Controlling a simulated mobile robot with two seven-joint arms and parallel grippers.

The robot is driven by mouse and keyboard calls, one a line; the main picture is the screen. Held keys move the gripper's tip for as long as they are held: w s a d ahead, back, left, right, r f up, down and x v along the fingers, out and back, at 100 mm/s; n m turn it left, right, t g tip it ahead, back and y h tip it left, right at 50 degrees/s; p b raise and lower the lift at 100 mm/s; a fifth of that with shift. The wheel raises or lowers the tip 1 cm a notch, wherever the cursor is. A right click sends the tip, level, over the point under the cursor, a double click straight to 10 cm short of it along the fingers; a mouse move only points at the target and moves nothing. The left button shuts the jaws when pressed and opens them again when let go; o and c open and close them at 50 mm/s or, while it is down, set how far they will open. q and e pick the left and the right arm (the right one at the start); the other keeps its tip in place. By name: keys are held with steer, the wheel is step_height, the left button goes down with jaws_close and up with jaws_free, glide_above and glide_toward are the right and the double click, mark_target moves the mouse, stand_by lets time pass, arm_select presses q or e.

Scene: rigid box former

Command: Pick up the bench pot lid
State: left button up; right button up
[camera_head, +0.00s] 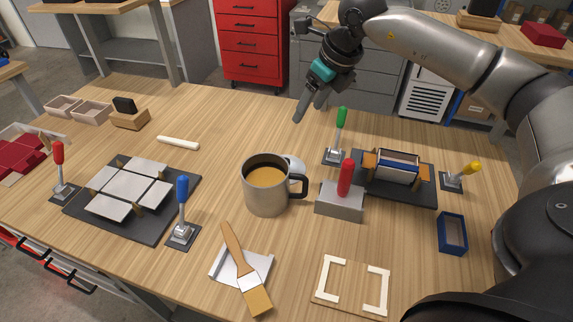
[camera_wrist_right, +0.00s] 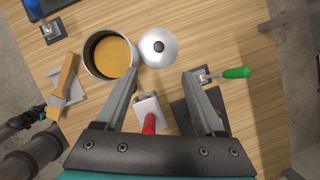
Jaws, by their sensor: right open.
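The bench pot lid (camera_wrist_right: 158,47) is a silver dome with a dark knob, lying on the table beside the pot in the right wrist view. In the head view the lid (camera_head: 296,166) is mostly hidden behind the steel pot (camera_head: 266,198), which holds an orange-brown filling and has a dark handle. My right gripper (camera_head: 309,107) is open and empty, raised above the far part of the table. In the right wrist view its fingertips (camera_wrist_right: 160,73) are spread, with the lid just beyond them in the picture. My left gripper is not in view.
A grey block with a red handle (camera_head: 344,182) stands right of the pot. A green-handled lever (camera_head: 340,126) stands behind it. A brush (camera_head: 240,262) lies in front of the pot. The tabletop behind the pot is largely clear, apart from a white stick (camera_head: 178,143).

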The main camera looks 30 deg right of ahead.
step_height(320, 180, down, 4)
steer(key=b, duration=0.6)
glide_toward(287, 158)
steer(key=f, duration=0.1)
steer(key=a+f, duration=0.1)
steer(key=f, duration=0.1)
steer(key=shift+s+a+f, duration=0.1)
steer(key=shift+f, duration=0.15)
steer(key=x, duration=0.2)
steer(key=w+x, duration=0.1)
steer(key=x, duration=0.2)
steer(key=shift+r+b, duration=0.2)
steer(key=shift+b, duration=0.2)
steer(key=c, duration=1)
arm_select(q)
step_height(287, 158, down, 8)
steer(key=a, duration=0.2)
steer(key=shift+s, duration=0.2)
arm_select(e)
jaws_close()
